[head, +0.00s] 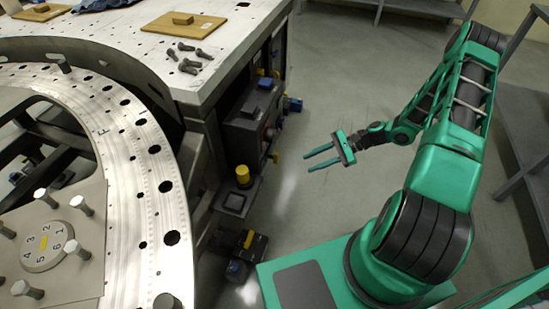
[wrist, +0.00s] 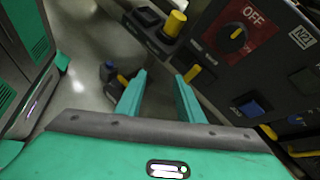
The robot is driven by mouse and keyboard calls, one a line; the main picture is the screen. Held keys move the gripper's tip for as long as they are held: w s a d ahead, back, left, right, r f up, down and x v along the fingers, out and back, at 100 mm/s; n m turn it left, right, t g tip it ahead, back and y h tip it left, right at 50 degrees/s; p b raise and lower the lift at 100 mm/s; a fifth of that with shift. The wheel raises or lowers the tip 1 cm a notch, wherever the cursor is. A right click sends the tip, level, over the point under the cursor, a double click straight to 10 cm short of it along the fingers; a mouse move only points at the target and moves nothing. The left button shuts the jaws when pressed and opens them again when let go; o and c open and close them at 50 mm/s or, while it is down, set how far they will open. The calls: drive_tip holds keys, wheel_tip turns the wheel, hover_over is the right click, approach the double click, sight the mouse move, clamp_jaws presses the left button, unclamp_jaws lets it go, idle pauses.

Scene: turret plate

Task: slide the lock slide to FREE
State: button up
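My gripper (head: 307,163) is open and empty in the head view, above the floor to the right of a dark control box (head: 249,118). In the wrist view my gripper (wrist: 160,78) has its two green fingers apart with nothing between them. Beyond them is a dark unit with a yellow cylindrical knob (wrist: 175,23); this yellow knob also shows in the head view (head: 242,174). A small yellow tab (wrist: 191,73) shows beside the right finger. I cannot tell which part is the lock slide, and no FREE label is readable.
The panel has a black rotary knob (wrist: 238,38) marked OFF on red, and a blue button (wrist: 251,108). A perforated ring plate (head: 150,190) and a worktable (head: 235,45) with loose bolts (head: 190,66) stand left. Grey floor (head: 345,90) is clear behind my gripper.

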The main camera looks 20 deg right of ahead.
sight(276, 157)
drive_tip(key=shift+w+a+f+m+t+y, duration=1.35)
drive_tip(key=shift+w+f+m+t, duration=1.45)
drive_tip(key=shift+m+t, duration=1.5)
drive_tip(key=x, duration=1)
drive_tip(key=shift+s+a+f, duration=0.1)
drive_tip(key=shift+a+f, duration=0.15)
drive_tip(key=shift+f, duration=0.15)
drive_tip(key=shift+c, duration=0.6)
clamp_jaws()
drive_tip(key=shift+d, duration=0.1)
